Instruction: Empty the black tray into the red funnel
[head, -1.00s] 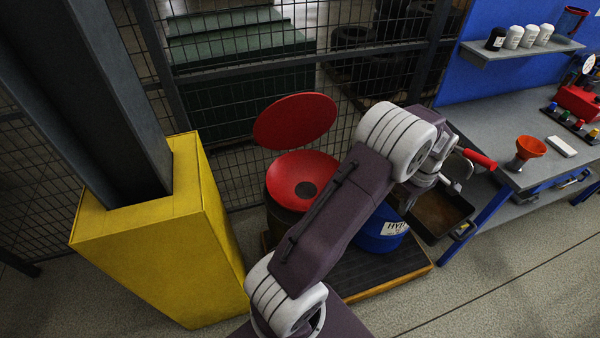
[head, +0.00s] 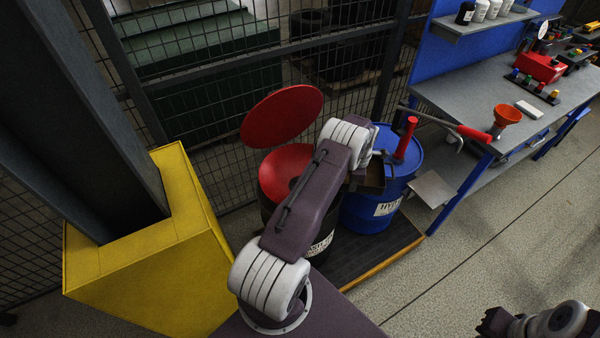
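The black tray (head: 373,182) shows only in part in the head view, behind my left wrist, in front of the blue drum. My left gripper (head: 366,162) is at the tray, which has moved along with it; its fingers are mostly hidden, but it appears shut on the tray. The large red funnel (head: 283,168) sits on a dark drum to the left of the tray, its right side covered by my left forearm. Its round red lid (head: 282,115) stands open behind it. My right gripper (head: 492,322) is at the bottom right, dark and small; its opening is unclear.
The blue drum (head: 373,207) carries a red pump (head: 405,140) with a long handle. A grey plate (head: 432,188) is beside it. The workbench (head: 465,95) at right holds a small orange-red funnel (head: 507,115). A yellow post guard (head: 150,255) stands at left.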

